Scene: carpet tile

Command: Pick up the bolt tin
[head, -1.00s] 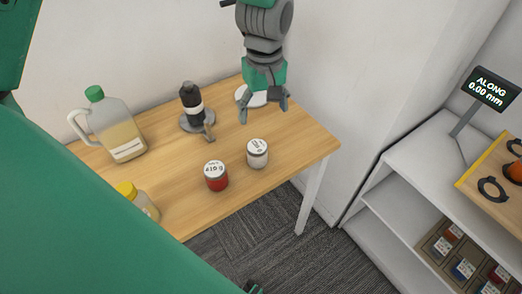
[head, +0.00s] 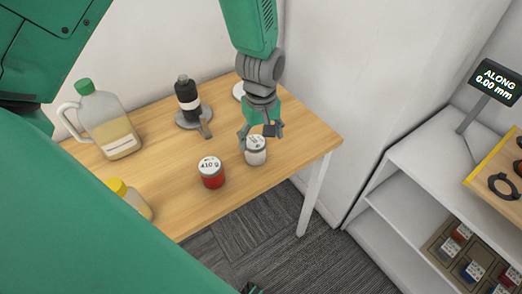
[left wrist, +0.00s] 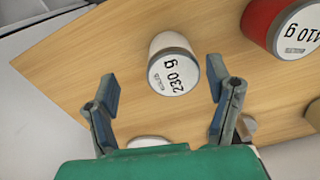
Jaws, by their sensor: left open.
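A white tin (head: 256,157) with a white lid stands upright near the table's front right edge. The small print is too fine to tell which holds bolts. My left gripper (head: 262,132) is open just above the white tin, its fingers (left wrist: 164,88) apart with the tin ahead between them.
On the wooden table (head: 180,212) stand a jug with a green cap (head: 112,128), a dark bottle (head: 187,98) on a grey disc and a yellow-capped container (head: 130,198). A wall is behind. A white shelf (head: 400,178) with a display (head: 495,82) is at right.

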